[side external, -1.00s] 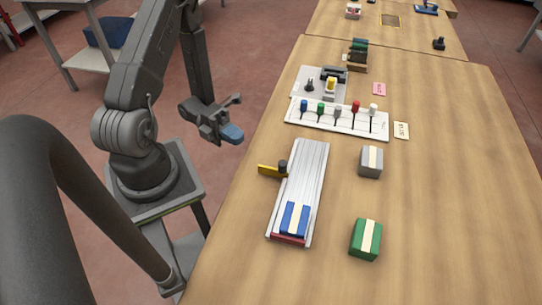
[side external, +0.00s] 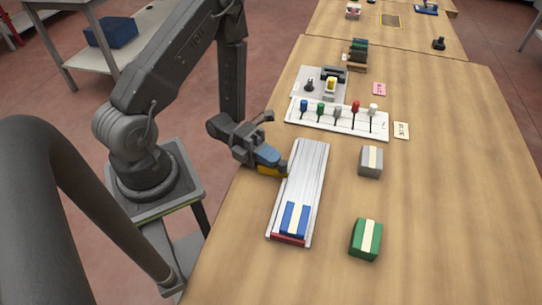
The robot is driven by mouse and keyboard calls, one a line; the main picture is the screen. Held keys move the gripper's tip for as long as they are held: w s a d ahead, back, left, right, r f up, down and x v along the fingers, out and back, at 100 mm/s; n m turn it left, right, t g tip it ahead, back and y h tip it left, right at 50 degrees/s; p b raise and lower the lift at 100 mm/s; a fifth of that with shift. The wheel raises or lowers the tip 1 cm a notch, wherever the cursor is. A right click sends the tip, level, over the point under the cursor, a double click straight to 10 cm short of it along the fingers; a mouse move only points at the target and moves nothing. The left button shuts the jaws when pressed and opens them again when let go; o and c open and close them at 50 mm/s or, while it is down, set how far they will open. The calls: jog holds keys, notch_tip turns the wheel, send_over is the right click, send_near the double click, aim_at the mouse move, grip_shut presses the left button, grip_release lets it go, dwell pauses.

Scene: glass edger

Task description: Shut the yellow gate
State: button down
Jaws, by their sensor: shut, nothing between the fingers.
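The yellow gate (side external: 271,171) is a short bar at the left edge of the grey ribbed track (side external: 307,179). It sticks out to the left and does not cross the track. My gripper (side external: 270,157) is shut and empty, with its blue fingertips right over the gate on its far side. I cannot tell whether they touch it. The gripper hides the gate's dark knob and part of the bar. A blue block with a cream stripe (side external: 288,219) sits at the near end of the track, against a red end stop (side external: 288,239).
A grey block (side external: 371,162) and a green block (side external: 366,239), both with cream stripes, stand right of the track. Beyond it lies a white board (side external: 345,124) with several coloured knobs. The table's right side is clear.

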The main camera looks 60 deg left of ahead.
jog(key=shift+w+d, duration=1.4)
jog(key=v, duration=1.4)
jog(key=w+d+y, duration=0.1)
jog(key=d, duration=0.2)
jog(key=w+d+g+y, duration=0.1)
jog(key=d, duration=0.3)
jog(key=w+d+y, duration=0.1)
jog(key=w+d, duration=0.1)
jog(key=d, duration=0.2)
jog(key=shift+w+d+r, duration=0.1)
jog(key=shift+d+r, duration=0.05)
jog(key=shift+w+d, duration=0.35)
jog(key=shift+d, duration=0.4)
